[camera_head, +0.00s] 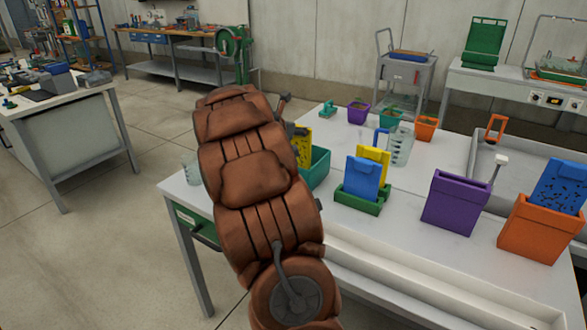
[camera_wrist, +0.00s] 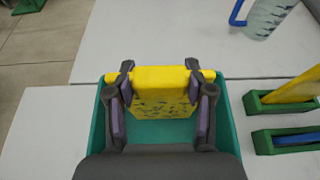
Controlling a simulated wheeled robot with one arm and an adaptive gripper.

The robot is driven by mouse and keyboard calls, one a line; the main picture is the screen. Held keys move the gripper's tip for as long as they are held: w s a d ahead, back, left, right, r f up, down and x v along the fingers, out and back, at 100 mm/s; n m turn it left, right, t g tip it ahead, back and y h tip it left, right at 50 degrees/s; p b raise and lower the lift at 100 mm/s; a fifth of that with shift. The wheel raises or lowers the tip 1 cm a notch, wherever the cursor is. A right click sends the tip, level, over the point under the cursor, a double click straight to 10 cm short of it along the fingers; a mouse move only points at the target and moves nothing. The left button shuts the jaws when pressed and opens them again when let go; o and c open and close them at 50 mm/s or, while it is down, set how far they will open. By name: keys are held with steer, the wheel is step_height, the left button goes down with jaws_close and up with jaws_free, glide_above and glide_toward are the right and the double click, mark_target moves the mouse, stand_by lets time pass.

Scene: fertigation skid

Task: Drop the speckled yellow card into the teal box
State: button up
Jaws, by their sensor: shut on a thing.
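The speckled yellow card (camera_wrist: 160,95) is held between the two fingers of my gripper (camera_wrist: 164,100) in the wrist view. My gripper is shut on it. The card is above the teal box (camera_wrist: 103,120), whose rim shows on both sides of it. In the head view the card (camera_head: 302,146) shows in part past my arm, at the teal box (camera_head: 318,170). My arm hides much of the box there, and I cannot tell how far the card reaches into it.
A green rack (camera_head: 359,201) with a plain blue card (camera_head: 363,178) and a plain yellow card (camera_head: 377,160) stands right of the teal box. A clear jug (camera_head: 400,150) stands behind. A purple box (camera_head: 455,203) and an orange box (camera_head: 540,230) stand further right.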

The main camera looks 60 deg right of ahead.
steer(key=o, duration=1.2)
steer(key=shift+o, duration=0.2)
steer(key=v, duration=1.2)
